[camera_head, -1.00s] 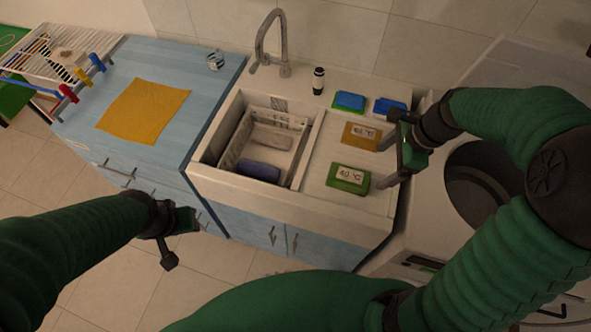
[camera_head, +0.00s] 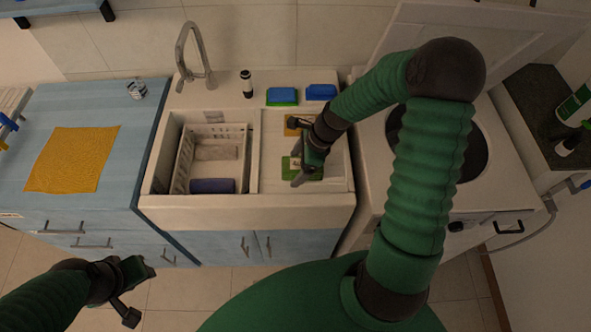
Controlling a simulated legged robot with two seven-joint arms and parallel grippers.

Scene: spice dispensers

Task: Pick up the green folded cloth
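The green folded cloth (camera_head: 288,163) lies on the sink's right-hand drainboard in the head view. Its label is mostly covered by my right gripper (camera_head: 303,176), which comes down over it from the upper right. One grey finger reaches to the cloth's front left part; the other finger is hidden, so I cannot tell how far apart they are or whether they touch the cloth. My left gripper (camera_head: 138,292) is low at the left, in front of the cabinets and far from the cloth. One finger stands well out from its body, and it holds nothing visible.
An orange folded cloth (camera_head: 292,126) lies just behind the green one, partly covered by my arm. Two blue-topped sponges (camera_head: 283,96) (camera_head: 321,91) lie behind. A white rack (camera_head: 182,170) stands in the basin (camera_head: 160,165). A yellow cloth (camera_head: 75,160) lies on the left counter.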

